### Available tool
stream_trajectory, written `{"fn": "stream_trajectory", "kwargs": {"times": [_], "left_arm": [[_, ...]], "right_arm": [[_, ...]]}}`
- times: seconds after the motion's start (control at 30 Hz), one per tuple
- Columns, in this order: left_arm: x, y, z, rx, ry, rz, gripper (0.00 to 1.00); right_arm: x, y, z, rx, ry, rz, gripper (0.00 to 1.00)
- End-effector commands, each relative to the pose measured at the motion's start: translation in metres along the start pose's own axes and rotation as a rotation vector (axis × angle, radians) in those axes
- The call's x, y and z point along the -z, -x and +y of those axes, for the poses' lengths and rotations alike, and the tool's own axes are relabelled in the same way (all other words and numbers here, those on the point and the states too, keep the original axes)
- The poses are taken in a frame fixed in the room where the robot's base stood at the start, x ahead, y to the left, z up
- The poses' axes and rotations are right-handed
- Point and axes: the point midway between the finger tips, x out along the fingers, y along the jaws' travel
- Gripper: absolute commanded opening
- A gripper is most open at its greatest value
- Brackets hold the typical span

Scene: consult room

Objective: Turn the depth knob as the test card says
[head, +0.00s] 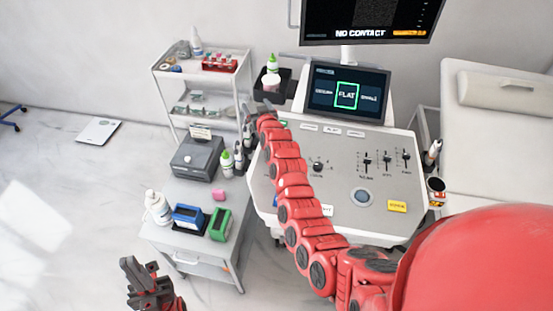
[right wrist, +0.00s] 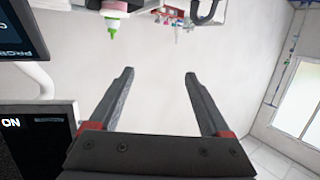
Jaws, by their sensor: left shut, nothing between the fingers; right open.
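A dark round knob (head: 317,167) stands on the grey console panel (head: 335,193), just right of my right arm; its label is too small to read. I cannot tell for certain which item is the test card; a small white card (head: 200,133) stands on the dark grey box. My right gripper (head: 246,108) is beyond the console's left edge, away from the knob. It is open and empty in the right wrist view (right wrist: 159,75). My left gripper (head: 150,272) is shut and empty, low at the front left, below the side cart. My right arm hides part of the panel's left side.
The console screen (head: 348,95) has FLAT framed in green; the upper monitor (head: 370,18) reads NO CONTACT. Sliders (head: 386,160) stand right of the knob. The side cart (head: 180,244) bears bottles and blue and green boxes. A shelf trolley (head: 205,96) and an exam bed (head: 500,130) flank the console.

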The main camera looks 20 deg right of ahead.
Motion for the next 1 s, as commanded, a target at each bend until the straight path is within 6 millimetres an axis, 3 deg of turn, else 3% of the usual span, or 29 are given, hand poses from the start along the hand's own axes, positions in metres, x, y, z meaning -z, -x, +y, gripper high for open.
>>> {"fn": "stream_trajectory", "kwargs": {"times": [0.03, 0.1, 0.23, 0.37, 0.5, 0.63, 0.77, 1.0], "left_arm": [[0.001, -0.007, 0.0, 0.0, 0.0, 0.0, 0.0], [0.002, -0.011, -0.001, 0.0, 0.0, 0.0, 0.0], [0.003, -0.019, -0.001, 0.0, 0.0, 0.0, 0.0], [0.004, -0.026, -0.001, 0.0, 0.0, 0.0, 0.0], [0.005, -0.031, -0.002, 0.0, 0.0, 0.0, 0.0], [0.006, -0.034, -0.002, 0.0, 0.0, 0.0, 0.0], [0.006, -0.034, -0.002, 0.0, 0.0, 0.0, 0.0], [0.006, -0.037, -0.002, 0.0, 0.0, 0.0, 0.0]], "right_arm": [[0.014, -0.007, -0.005, 0.042, 0.025, -0.086, 0.81], [0.013, -0.008, -0.016, 0.115, 0.074, -0.242, 0.81], [0.016, 0.015, -0.028, 0.246, 0.196, -0.529, 0.81], [0.018, 0.067, -0.023, 0.352, 0.337, -0.823, 0.81], [0.023, 0.129, -0.004, 0.415, 0.46, -1.095, 0.81], [0.028, 0.168, 0.011, 0.438, 0.519, -1.249, 0.81], [0.028, 0.181, 0.016, 0.447, 0.537, -1.305, 0.81], [0.003, 0.177, 0.013, 0.454, 0.536, -1.307, 0.81]]}}
